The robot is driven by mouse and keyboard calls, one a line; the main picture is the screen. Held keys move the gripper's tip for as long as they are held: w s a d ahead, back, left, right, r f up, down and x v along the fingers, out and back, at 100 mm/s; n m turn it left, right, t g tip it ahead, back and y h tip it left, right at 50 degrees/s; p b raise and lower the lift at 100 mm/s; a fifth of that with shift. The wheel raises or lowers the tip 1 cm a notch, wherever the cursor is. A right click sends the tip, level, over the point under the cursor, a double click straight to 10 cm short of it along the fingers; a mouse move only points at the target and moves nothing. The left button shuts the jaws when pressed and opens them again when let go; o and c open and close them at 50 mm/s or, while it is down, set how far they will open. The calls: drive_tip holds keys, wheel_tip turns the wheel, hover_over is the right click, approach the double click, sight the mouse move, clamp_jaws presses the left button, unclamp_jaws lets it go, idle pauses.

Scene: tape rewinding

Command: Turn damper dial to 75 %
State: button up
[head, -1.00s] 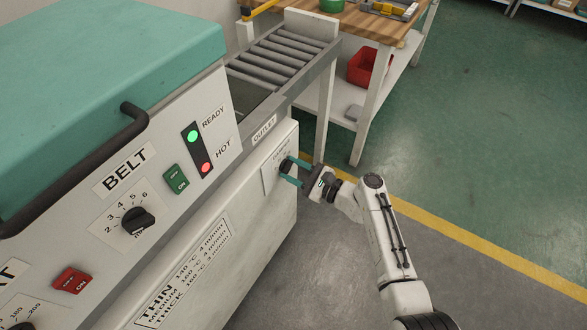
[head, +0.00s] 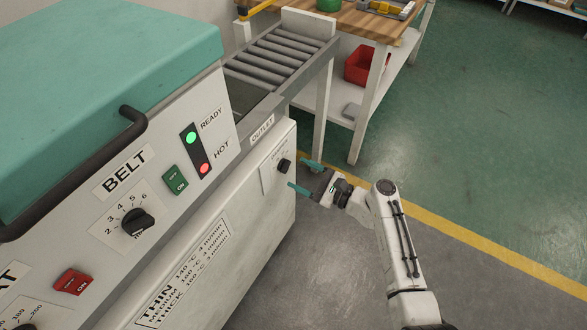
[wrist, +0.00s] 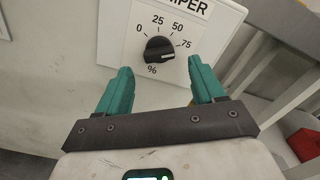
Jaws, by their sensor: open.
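The damper dial (wrist: 159,49) is a black knob on a white plate (wrist: 120,45) marked 0, 25, 50, 75 and %. Its raised ridge slants up to the right, with the right end close to the 75 mark. In the head view the dial (head: 284,166) is on the machine's end part, below the OUTLET label. My gripper (wrist: 160,68) has its two teal fingers open and empty, one on each side below the dial.
The white machine has a belt dial (head: 138,222), switches and lit READY and HOT lamps. A roller conveyor (head: 285,55) leads off behind the damper plate. A workbench (head: 370,22) with a red bin (head: 367,65) stands beyond. The floor to the right is clear.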

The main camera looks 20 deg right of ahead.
drive_tip(key=v, duration=0.7)
idle(0.4)
drive_tip(key=s+a+n+g+h+p, duration=0.1)
drive_tip(key=s+a+n+g+p, duration=0.3)
drive_tip(key=s+n, duration=0.35)
drive_tip(key=s+a+n+g+h+p, duration=0.1)
drive_tip(key=s+n+g+h+p, duration=0.15)
drive_tip(key=s+n+g, duration=0.45)
drive_tip(key=s+d+r+n+g+h+p, duration=0.1)
drive_tip(key=s+d+r+n+h+p, duration=0.2)
drive_tip(key=s+r, duration=0.3)
drive_tip(key=s+d+r+n+g+h+p, duration=0.1)
drive_tip(key=s+d+r+n+h, duration=0.3)
drive_tip(key=s, duration=0.5)
wheel_tip(320, 180, up, 2)
drive_tip(key=shift+s+r+n+g+p, duration=0.25)
drive_tip(key=shift+n+p, duration=0.3)
drive_tip(key=shift+p, duration=0.35)
drive_tip(key=shift+c, duration=0.5)
